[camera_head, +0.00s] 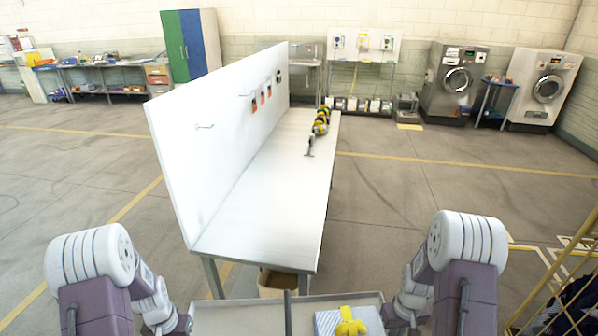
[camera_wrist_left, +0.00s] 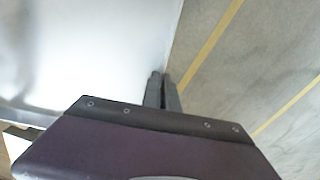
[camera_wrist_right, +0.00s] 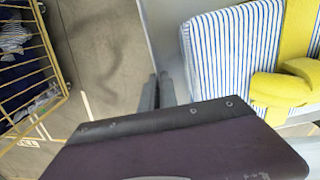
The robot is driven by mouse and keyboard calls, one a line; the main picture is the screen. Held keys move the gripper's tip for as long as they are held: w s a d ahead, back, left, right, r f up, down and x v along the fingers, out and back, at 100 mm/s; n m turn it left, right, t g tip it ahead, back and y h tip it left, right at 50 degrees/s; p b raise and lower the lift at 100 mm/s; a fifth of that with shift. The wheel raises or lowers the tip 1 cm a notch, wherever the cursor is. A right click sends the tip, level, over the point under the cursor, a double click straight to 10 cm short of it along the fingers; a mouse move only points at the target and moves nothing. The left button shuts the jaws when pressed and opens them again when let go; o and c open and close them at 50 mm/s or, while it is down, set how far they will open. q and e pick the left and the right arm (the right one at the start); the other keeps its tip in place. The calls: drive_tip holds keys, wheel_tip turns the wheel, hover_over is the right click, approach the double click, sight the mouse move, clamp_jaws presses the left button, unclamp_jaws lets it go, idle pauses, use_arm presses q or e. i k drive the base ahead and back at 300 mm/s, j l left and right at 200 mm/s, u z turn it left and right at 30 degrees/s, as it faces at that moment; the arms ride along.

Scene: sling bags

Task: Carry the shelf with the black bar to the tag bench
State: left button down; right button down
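The shelf (camera_head: 240,318) is a pale shallow tray low in front of me, cut off by the head view's bottom edge. A dark upright bar (camera_head: 288,312) stands at its middle. A blue-striped bag (camera_head: 328,322) with a yellow piece (camera_head: 350,322) lies in its right half. My left gripper (camera_wrist_left: 162,92) has its fingers close together at the tray's left rim. My right gripper (camera_wrist_right: 158,92) has its fingers close together at the right rim, beside the bag. Both look shut on the rims. The white bench (camera_head: 275,190) ahead has a tall back panel (camera_head: 215,125) with orange tags (camera_head: 262,97).
A black-and-yellow item (camera_head: 320,122) lies on the bench's far part. A bin (camera_head: 280,282) stands under its near end. A yellow-framed cart (camera_head: 565,275) is close at right. The floor right of the bench is open. Washing machines (camera_head: 455,85) stand far off.

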sight(286, 242)
drive_tip(key=i, duration=1.4)
